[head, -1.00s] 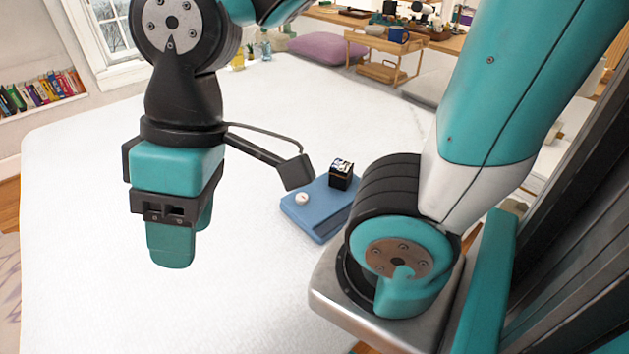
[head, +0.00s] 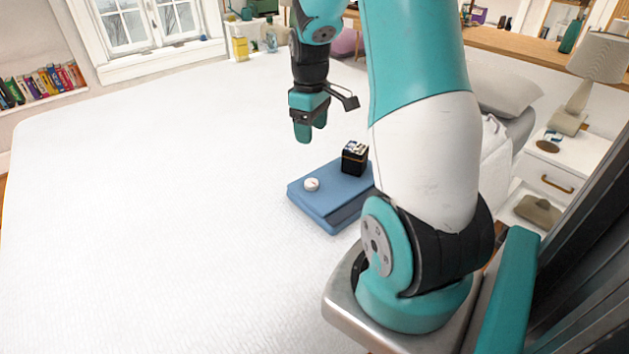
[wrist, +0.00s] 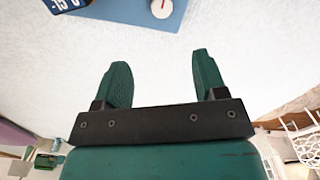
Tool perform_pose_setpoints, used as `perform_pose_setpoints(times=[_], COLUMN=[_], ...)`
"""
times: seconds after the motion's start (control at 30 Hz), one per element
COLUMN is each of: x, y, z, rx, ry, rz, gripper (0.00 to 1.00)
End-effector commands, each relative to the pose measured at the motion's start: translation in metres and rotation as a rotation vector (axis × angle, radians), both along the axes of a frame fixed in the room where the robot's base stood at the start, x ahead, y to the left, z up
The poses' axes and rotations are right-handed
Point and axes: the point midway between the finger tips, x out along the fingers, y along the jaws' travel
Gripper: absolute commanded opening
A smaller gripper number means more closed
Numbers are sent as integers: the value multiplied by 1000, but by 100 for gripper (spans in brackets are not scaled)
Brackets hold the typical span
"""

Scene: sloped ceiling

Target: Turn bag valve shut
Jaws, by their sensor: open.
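The blue bag (head: 328,203) lies flat on the white bed, partly hidden at its right by my arm. A small round white valve (head: 312,184) sits on its left part. In the wrist view the valve (wrist: 162,8) shows at the top edge with a red line on its face, on the blue surface (wrist: 178,20). My gripper (head: 310,132) is above the bed, behind the bag in the head view, pointing down. Its two green fingers (wrist: 163,75) are apart with nothing between them, and are clear of the valve.
A black box with a printed top (head: 355,158) stands on the bag's back right part; its corner shows in the wrist view. The white bed (head: 150,200) is wide and clear to the left. A nightstand (head: 560,170) with a lamp stands at right.

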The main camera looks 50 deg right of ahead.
Motion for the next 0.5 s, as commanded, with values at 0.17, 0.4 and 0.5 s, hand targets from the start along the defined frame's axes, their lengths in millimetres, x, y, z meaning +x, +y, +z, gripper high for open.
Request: perform_pose_setpoints(times=[0.17, 0.4, 0.5], x=[-1, 0, 0], y=[2, 2, 2], z=[-42, -97, -117], rx=[4, 4, 4], ry=[5, 5, 4], rz=[1, 1, 1], gripper=[65, 65, 65])
